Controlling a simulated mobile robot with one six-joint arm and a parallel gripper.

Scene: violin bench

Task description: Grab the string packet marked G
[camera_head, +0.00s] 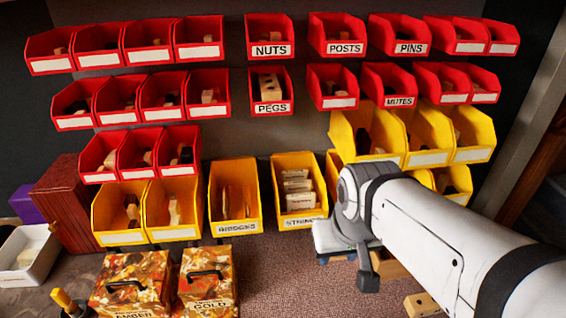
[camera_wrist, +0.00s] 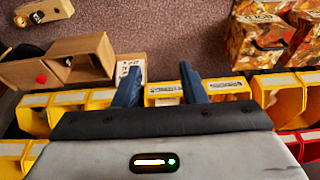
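Pale string packets (camera_head: 297,184) stand stacked in the yellow bin (camera_head: 300,222) whose label begins "STRIN" in the head view. Their letters are too small to read, so I cannot tell which is marked G. My gripper (camera_wrist: 160,86) is open and empty in the wrist view, its two blue fingers apart. A yellow bin's front label (camera_wrist: 164,89) shows between and beyond the fingers. A small white card with dark marks (camera_wrist: 130,67) lies by the left finger; its marks are unreadable.
The yellow BRIDGES bin (camera_head: 236,228) stands left of the strings bin. Red bins, including PEGS (camera_head: 271,108), hang above. Two patterned boxes (camera_head: 208,283) stand in front at left. Wooden boxes (camera_wrist: 80,55) lie near the gripper in the wrist view. Carpet between is clear.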

